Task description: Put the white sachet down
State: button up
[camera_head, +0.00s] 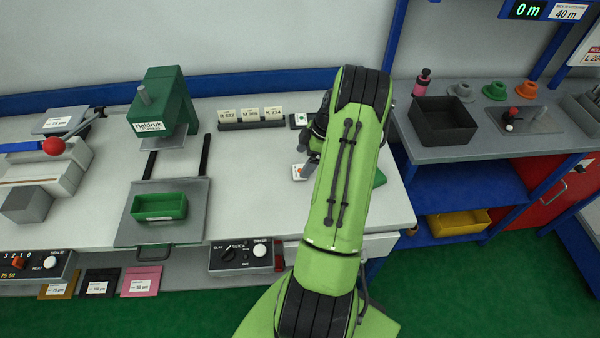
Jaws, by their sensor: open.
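A small white flat piece with an orange mark, which looks like the white sachet (298,172), lies on or just above the white bench top (255,190). My gripper (305,168) is right at its right side, pointing down, and is open. My green arm hides much of the gripper, so I cannot tell whether a finger touches the sachet.
A green press (172,105) and a green tray (159,206) on a grey plate stand to the left. A row of labelled cards (250,119) is behind. A control box (241,256) sits at the front edge. A dark bin (442,121) is on the right shelf.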

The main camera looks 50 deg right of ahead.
aim_at(297, 170)
jog(key=x, duration=0.4)
jog(key=shift+a+f, duration=0.1)
jog(key=shift+f, duration=0.15)
jog(key=c, duration=1.2)
notch_tip(297, 170, up, 10)
jog(key=shift+r+p, duration=0.1)
jog(key=shift+p, duration=0.2)
jog(key=shift+c, duration=0.2)
